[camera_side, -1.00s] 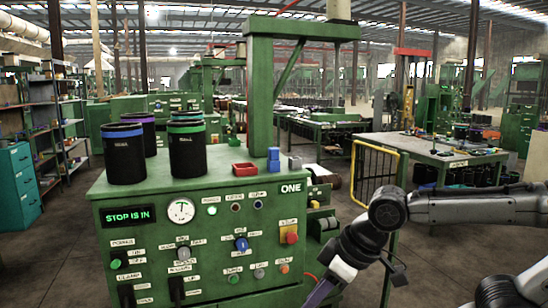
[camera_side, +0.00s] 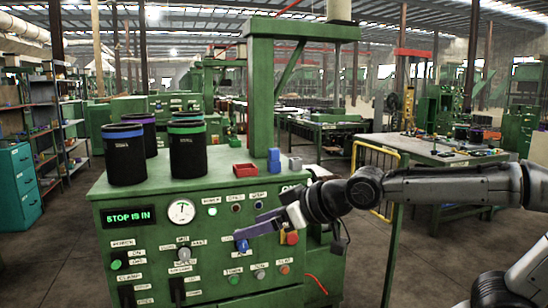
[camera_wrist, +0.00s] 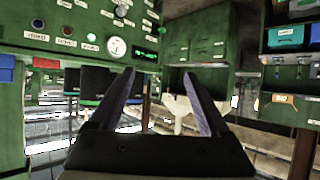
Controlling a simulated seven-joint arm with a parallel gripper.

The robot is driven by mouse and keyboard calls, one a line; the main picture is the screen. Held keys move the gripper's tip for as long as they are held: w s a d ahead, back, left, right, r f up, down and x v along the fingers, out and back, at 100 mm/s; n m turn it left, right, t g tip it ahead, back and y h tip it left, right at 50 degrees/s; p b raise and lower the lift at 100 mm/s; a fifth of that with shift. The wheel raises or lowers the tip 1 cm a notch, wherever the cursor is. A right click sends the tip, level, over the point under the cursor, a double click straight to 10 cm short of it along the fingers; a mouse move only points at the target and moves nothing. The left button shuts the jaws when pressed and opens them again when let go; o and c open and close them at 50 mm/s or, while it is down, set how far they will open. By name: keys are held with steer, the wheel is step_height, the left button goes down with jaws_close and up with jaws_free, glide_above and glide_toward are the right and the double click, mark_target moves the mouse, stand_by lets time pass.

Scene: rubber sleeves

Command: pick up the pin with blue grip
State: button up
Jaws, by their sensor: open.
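A small blue upright piece (camera_side: 274,161) stands on the green machine top (camera_side: 225,182), right of a red block. It looks like the blue grip, but I cannot make out a pin shaft. A blue patch at the left edge of the wrist view (camera_wrist: 7,68), where the scene appears upside down, seems to be the same piece. My gripper (camera_side: 247,226) is in front of the machine's control panel, below the top and below the blue piece, apart from it. Its two violet fingers are spread and empty in the wrist view (camera_wrist: 159,75).
The red block (camera_side: 244,169) and a grey block (camera_side: 295,164) flank the blue piece. A green post (camera_side: 261,100) rises behind.

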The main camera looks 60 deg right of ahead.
steer(key=w+d+r+m+t+h, duration=0.25)
steer(key=w+d+r, duration=0.25)
steer(key=w+d, duration=0.25)
steer(key=w+d+r+m+t+h, duration=0.1)
steer(key=w+d+r+t+h, duration=0.1)
steer(key=w+d+r+h, duration=0.45)
steer(key=m+g+h, duration=0.3)
steer(key=m+g, duration=0.1)
steer(key=m, duration=0.1)
glide_toward(276, 155)
steer(key=x, duration=1.1)
steer(key=shift+w+d, duration=0.25)
steer(key=shift+w, duration=0.1)
steer(key=shift+c, duration=0.3)
jaws_close()
